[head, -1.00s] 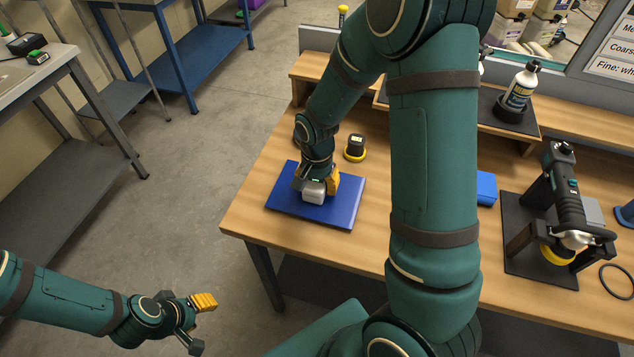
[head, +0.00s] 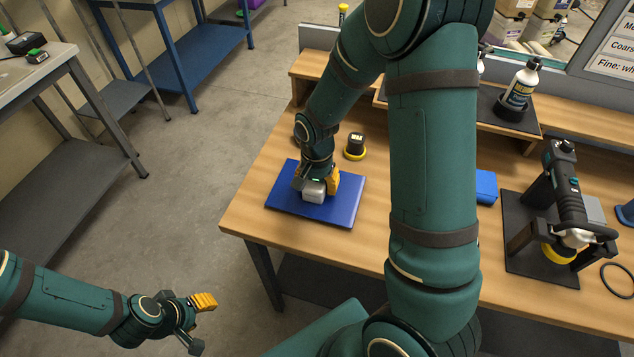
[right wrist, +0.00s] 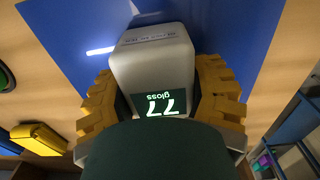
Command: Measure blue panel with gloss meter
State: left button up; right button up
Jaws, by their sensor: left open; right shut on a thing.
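The blue panel (head: 338,211) lies flat on the wooden bench near its left end. The gloss meter (head: 313,192), a pale grey box, is on the panel. In the right wrist view the meter (right wrist: 157,65) has a lit display (right wrist: 160,103) that reads 77 gloss, upside down. My right gripper (head: 318,184) is shut on the meter, with a yellow finger (right wrist: 215,95) on each side of it. The meter's underside is hidden, and it looks to rest on the panel. My left gripper (head: 200,325) is open and empty, low at the left, away from the bench.
A black and yellow round item (head: 355,147) stands behind the panel. A blue block (head: 486,187) lies right of my arm. A polisher (head: 569,205) sits in a black stand at the right. A bottle (head: 520,88) stands on the raised shelf. Floor left of the bench is clear.

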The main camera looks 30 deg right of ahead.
jog(key=shift+s, duration=0.1)
dwell(0.4)
jog(key=shift+r+p, duration=2.75)
jog(key=shift+r, duration=0.75)
jog(key=shift+f, duration=0.1)
